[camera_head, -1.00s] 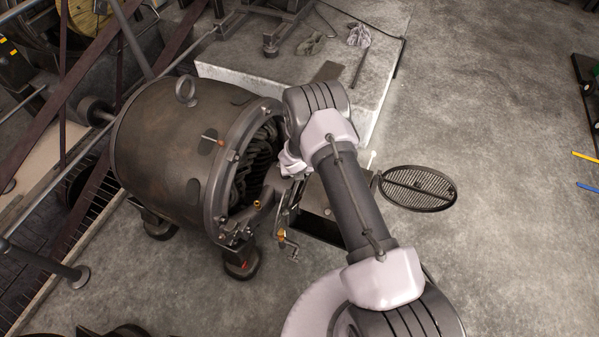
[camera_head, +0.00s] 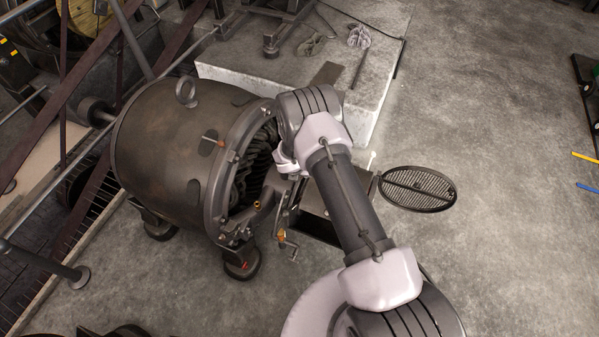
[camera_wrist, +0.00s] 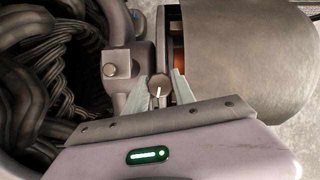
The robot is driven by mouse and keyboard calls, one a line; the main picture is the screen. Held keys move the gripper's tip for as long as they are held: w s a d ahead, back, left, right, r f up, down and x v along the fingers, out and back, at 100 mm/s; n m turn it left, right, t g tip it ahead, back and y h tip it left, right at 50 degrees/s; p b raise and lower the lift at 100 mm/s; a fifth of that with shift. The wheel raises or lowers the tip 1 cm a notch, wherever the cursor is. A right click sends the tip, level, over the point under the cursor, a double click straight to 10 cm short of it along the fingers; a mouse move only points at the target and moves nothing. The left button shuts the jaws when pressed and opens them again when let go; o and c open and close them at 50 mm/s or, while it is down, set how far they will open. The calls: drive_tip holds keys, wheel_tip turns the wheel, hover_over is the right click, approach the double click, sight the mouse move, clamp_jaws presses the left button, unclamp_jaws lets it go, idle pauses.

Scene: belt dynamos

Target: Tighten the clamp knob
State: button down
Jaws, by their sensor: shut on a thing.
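The clamp knob (camera_wrist: 159,82) is a small round brown knob with a white pointer line, seen in the middle of the wrist view. The two pale fingers of my gripper (camera_wrist: 162,90) stand on either side of it and are shut on it. The pointer line runs nearly up and down in the picture. In the head view my arm hides the fingers and the knob; they are at the open end of the dark round dynamo (camera_head: 165,145).
Thick dark windings (camera_wrist: 60,60) fill the left of the wrist view. A grey curved metal cover (camera_wrist: 245,60) lies close on the right. A block with a bolt (camera_wrist: 117,68) sits left of the knob. A round floor grate (camera_head: 418,188) lies right of my arm, with bare floor beyond.

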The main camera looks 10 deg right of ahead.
drive_tip(key=m, duration=0.3)
drive_tip(key=shift+m+g+h+b, duration=0.3)
drive_tip(key=shift+m+h, duration=0.1)
drive_tip(key=m+b, duration=0.1)
drive_tip(key=m, duration=0.3)
drive_tip(key=shift+f+m+g+h+b, duration=0.1)
drive_tip(key=shift+m+g+h+b, duration=0.2)
drive_tip(key=shift+g+b, duration=0.1)
drive_tip(key=m+g+b, duration=0.1)
drive_tip(key=m+b, duration=0.1)
drive_tip(key=m, duration=0.2)
drive_tip(key=shift+m+g+b, duration=0.4)
drive_tip(key=shift+m+b, duration=0.2)
drive_tip(key=shift+m, duration=1)
drive_tip(key=c, duration=1.4)
unclamp_jaws()
drive_tip(key=shift+o, duration=0.2)
drive_tip(key=p+v, duration=0.7)
drive_tip(key=v, duration=1)
drive_tip(key=shift+r, duration=0.3)
